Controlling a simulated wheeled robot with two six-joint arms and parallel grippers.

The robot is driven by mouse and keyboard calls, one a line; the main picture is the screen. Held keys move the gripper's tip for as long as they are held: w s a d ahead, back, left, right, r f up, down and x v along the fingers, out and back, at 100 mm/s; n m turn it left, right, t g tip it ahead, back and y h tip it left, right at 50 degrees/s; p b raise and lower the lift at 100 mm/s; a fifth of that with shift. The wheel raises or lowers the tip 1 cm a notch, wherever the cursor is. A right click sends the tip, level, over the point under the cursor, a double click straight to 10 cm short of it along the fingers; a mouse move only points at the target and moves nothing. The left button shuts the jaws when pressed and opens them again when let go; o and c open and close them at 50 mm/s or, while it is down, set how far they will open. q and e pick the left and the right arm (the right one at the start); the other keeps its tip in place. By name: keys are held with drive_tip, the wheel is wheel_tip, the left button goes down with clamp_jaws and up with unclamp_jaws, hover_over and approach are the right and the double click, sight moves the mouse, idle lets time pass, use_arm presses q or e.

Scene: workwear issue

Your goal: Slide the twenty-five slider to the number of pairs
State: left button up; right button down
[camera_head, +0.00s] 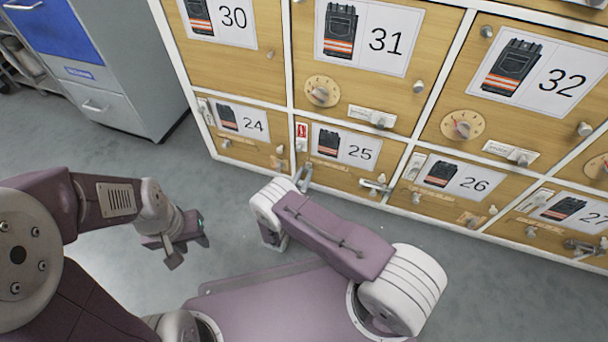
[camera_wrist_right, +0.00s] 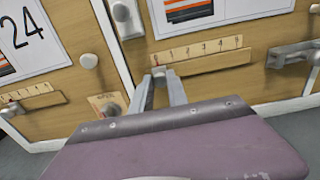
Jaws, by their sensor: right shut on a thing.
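The door marked 25 (camera_head: 347,147) is in the lower row of the locker wall in the head view. Its wooden slider strip shows in the right wrist view (camera_wrist_right: 212,61), with a scale starting at 0 on the left. The small grey slider knob (camera_wrist_right: 159,71) is at the left end, near 0. My right gripper (camera_wrist_right: 162,82) is shut on the knob; the fingertips partly hide it. In the head view my right gripper (camera_head: 303,177) is at the left part of door 25. My left gripper (camera_head: 175,256) hangs over the floor, away from the lockers; its jaw opening is unclear.
Door 24 (camera_head: 242,121) is to the left and door 26 (camera_head: 460,180) to the right. A grey latch (camera_wrist_right: 290,54) sticks out right of the strip. Dials and knobs protrude above. A blue and grey cabinet (camera_head: 105,60) stands at the left. Floor in front is clear.

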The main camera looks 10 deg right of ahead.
sight(330, 170)
drive_tip(key=s+d+p, duration=0.1)
drive_tip(key=d, duration=0.1)
drive_tip(key=s+d+p, duration=0.1)
drive_tip(key=d+p, duration=0.1)
drive_tip(key=s+d+p, duration=0.1)
drive_tip(key=s+d, duration=0.1)
drive_tip(key=shift+s+d+r, duration=0.1)
drive_tip(key=shift+s+d, duration=0.1)
drive_tip(key=shift+d, duration=0.05)
drive_tip(key=c, duration=1.3)
unclamp_jaws()
